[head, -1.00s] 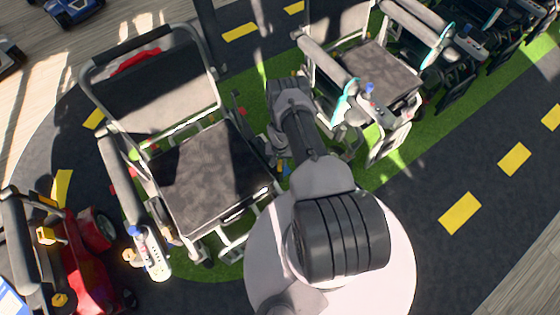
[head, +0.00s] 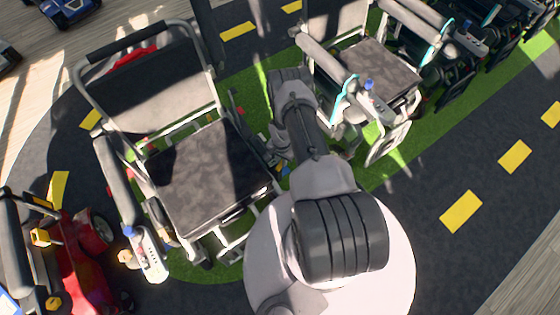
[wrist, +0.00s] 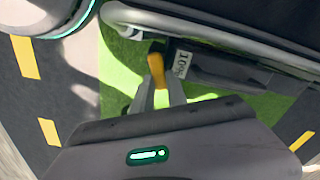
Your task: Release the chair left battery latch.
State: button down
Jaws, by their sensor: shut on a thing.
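The chair (head: 205,175) with a dark seat and silver tube frame stands left of my arm in the head view. In the wrist view, a dark battery (wrist: 215,68) with a white label sits by the chair's silver frame tube (wrist: 205,28). An orange-yellow latch lever (wrist: 157,65) stands at the battery's left end. My gripper (wrist: 163,88) is shut on this lever, its grey fingers around the lower part. In the head view my gripper is low beside the chair's right side, mostly hidden by my own arm.
A second chair (head: 380,75) stands close on the right of my arm, with more chairs behind it. A red scooter (head: 80,260) is at lower left. The dark road strip (head: 430,230) at lower right is clear.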

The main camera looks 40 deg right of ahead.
jog(key=m, duration=0.2)
jog(key=s+m+b, duration=0.1)
jog(key=m, duration=0.1)
jog(key=shift+d+m, duration=0.1)
jog(key=shift+m, duration=0.3)
jog(key=shift+s, duration=0.15)
jog(key=c, duration=1.3)
grip_release()
notch_tip(320, 180, up, 17)
jog(key=p, duration=0.6)
jog(key=shift+r, duration=0.2)
